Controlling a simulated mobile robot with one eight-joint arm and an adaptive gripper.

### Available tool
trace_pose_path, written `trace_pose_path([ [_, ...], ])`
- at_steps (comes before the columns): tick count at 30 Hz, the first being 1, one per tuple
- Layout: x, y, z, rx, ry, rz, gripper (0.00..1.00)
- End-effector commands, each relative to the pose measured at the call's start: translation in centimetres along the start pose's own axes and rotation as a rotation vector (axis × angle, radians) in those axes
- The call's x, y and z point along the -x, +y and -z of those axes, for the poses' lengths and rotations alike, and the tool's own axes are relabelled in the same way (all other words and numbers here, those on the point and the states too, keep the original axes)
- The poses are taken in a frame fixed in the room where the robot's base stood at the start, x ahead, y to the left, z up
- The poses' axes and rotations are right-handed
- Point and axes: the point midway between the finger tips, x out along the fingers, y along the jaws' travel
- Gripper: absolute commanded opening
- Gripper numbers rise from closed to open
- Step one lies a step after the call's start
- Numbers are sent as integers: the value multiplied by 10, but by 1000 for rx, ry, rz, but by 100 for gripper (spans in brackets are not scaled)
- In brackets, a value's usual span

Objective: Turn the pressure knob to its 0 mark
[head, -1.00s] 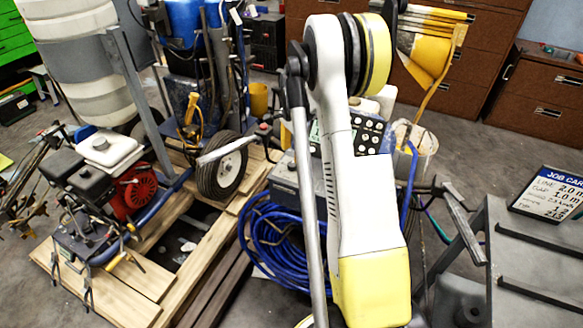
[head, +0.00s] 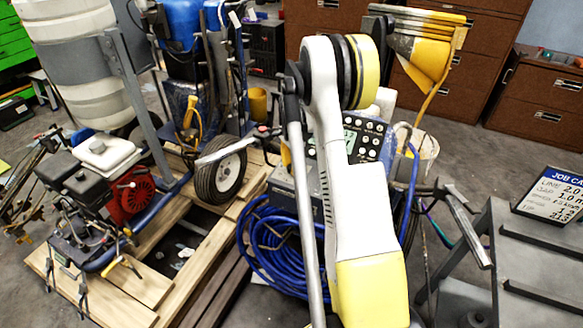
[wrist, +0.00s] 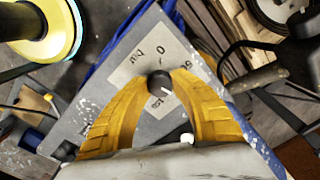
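In the wrist view the small dark pressure knob (wrist: 159,82) stands on a light dial plate (wrist: 128,72) fixed to a grey, paint-specked box top. A 0 mark (wrist: 160,51) shows above the knob; other printed marks are partly hidden by the fingers. A short pale line on the knob points down and to the right, away from the 0. My gripper (wrist: 160,78) has its two yellow fingers on either side of the knob, with the tips appearing to touch it. In the head view my arm hides the gripper and the knob.
A button panel (head: 370,137) sits behind my arm. Coiled blue hose (head: 272,240) lies beside the machine. A wheel (head: 220,175) and wooden pallet (head: 205,265) are to the left. A grey stand with a job card (head: 553,195) is at the right.

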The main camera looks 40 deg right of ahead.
Motion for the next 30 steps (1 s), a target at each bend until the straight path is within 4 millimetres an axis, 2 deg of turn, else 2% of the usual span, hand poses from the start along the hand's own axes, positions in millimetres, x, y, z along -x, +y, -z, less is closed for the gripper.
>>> trace_pose_path([
  [8, 0, 0, 0, 41, -2, -1, 0],
  [14, 0, 0, 0, 152, -6, -1, 0],
  [30, 0, 1, 0, 648, -21, -1, 0],
])
